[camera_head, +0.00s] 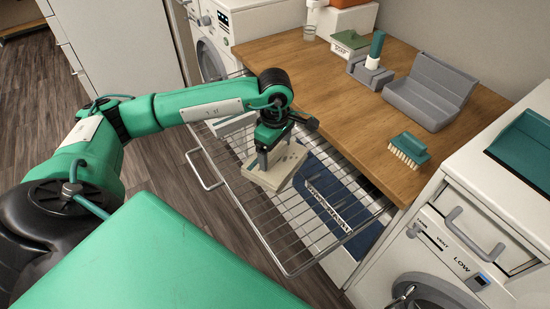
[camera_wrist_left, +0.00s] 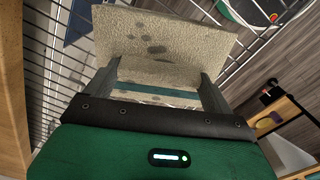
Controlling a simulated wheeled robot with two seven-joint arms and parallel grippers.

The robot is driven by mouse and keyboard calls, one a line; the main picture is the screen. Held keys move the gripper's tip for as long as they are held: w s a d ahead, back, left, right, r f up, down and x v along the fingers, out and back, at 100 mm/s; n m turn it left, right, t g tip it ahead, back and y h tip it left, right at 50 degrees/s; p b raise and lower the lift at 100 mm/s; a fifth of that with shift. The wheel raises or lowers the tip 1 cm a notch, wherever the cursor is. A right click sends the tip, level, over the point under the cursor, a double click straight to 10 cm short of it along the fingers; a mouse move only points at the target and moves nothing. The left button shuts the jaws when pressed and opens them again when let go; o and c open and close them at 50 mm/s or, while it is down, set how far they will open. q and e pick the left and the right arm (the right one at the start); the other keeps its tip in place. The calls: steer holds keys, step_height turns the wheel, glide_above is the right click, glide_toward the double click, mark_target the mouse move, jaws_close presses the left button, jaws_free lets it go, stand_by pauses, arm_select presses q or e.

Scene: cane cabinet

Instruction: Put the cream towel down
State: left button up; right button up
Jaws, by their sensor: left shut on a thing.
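The cream towel (camera_head: 277,167) is a pale folded block with grey spots, tilted slightly, at the pulled-out wire basket (camera_head: 318,262). My left gripper (camera_head: 274,160) is above it, pointing down, with its fingers shut on it. In the left wrist view the towel (camera_wrist_left: 165,35) spans the space between and beyond the fingertips of my left gripper (camera_wrist_left: 160,75). Basket wires show around it in that view. I cannot tell whether the towel touches the basket floor. My right gripper is not in view.
A wooden counter (camera_head: 345,110) beside the basket holds a brush (camera_head: 409,148), a grey tray (camera_head: 432,92) and a green-lidded box (camera_head: 350,42). A washing machine (camera_head: 440,250) stands at right. A dark blue panel with lettering (camera_head: 340,200) shows through the wires.

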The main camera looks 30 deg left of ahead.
mark_target(275, 160)
arm_select(q)
step_height(275, 160, down, 4)
steer(key=shift+r, duration=0.2)
steer(key=shift+f, duration=0.2)
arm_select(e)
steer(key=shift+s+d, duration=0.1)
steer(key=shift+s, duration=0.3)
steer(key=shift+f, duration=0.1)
